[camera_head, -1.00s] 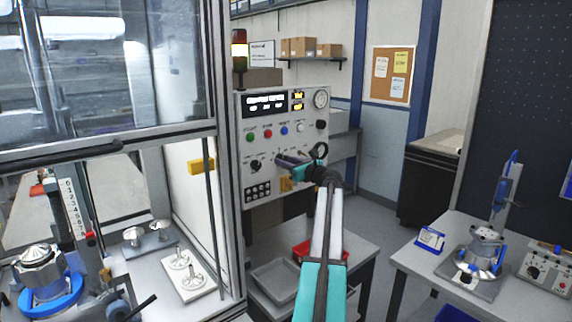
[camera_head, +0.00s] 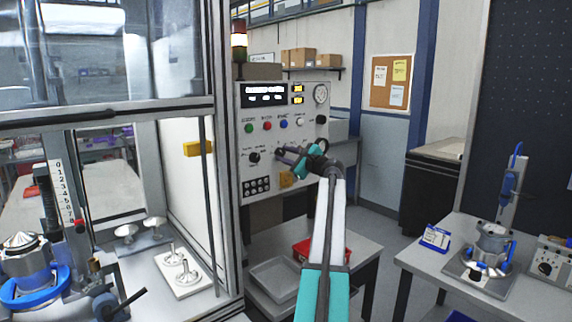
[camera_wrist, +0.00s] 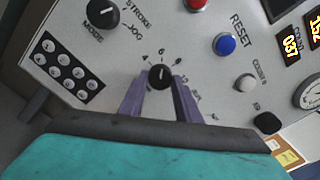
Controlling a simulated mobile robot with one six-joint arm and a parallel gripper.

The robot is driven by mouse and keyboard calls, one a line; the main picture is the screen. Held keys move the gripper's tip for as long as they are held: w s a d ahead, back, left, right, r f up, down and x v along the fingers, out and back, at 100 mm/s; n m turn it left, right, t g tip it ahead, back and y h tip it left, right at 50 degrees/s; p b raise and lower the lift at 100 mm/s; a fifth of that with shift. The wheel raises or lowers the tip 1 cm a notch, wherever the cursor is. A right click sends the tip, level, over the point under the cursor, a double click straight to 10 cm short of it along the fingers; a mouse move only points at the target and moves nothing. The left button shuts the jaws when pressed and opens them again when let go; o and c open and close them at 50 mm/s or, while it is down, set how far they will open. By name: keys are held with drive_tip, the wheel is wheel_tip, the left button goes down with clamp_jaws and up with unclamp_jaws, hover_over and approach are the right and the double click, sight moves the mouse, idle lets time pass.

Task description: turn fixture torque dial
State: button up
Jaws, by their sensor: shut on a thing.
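The torque dial (camera_wrist: 160,75) is a small black round knob with a white pointer mark. Numbers are printed in an arc around its upper side, on the pale grey control panel (camera_wrist: 65,40). My gripper (camera_wrist: 160,84) has its two purple fingers shut on this knob, one on each side, in the wrist view. In the head view, my gripper (camera_head: 284,151) reaches the middle of the panel (camera_head: 300,142) from the right. There the fingers largely hide the dial.
A larger black mode knob (camera_wrist: 102,14) sits at upper left of the dial. A blue reset button (camera_wrist: 224,44), a white button (camera_wrist: 246,83) and a black knob (camera_wrist: 267,122) lie to its right. A glass-walled cabinet frame (camera_head: 226,150) stands left of the panel.

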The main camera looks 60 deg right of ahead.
drive_tip(key=n+b, duration=0.6)
drive_tip(key=b, duration=0.1)
drive_tip(key=shift+d+f, duration=0.1)
drive_tip(key=shift+f, duration=0.1)
drive_tip(key=n+b, duration=0.3)
drive_tip(key=b, duration=0.1)
drive_tip(key=shift+r+n, duration=0.25)
drive_tip(key=shift+n, duration=0.15)
drive_tip(key=o, duration=1)
drive_tip(key=b+v, duration=0.1)
drive_tip(key=v, duration=1.3)
drive_tip(key=shift+r, duration=0.1)
